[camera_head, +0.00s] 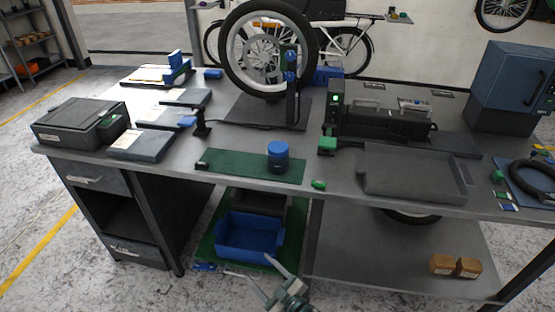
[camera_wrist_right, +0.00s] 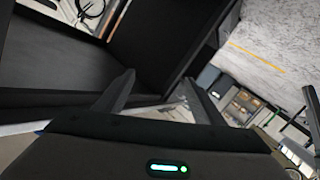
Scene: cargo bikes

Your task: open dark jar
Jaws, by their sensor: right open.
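The dark jar (camera_head: 278,160) stands upright on the green mat (camera_head: 235,166) near the front of the workbench, with a blue lid (camera_head: 277,147) on top. My right gripper (camera_head: 272,275) is in front of the bench, low and below the tabletop, well apart from the jar. Its two fingers are spread and empty. In the right wrist view the open fingers (camera_wrist_right: 155,95) point towards a dark open compartment and the floor; the jar does not show there. My left gripper is not in view.
A blue bin (camera_head: 250,235) sits below the tabletop. A small green item (camera_head: 319,185) lies right of the mat, near a grey tray (camera_head: 415,175). A wheel on a stand (camera_head: 268,50) rises behind the jar. A black case (camera_head: 80,122) stands at left.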

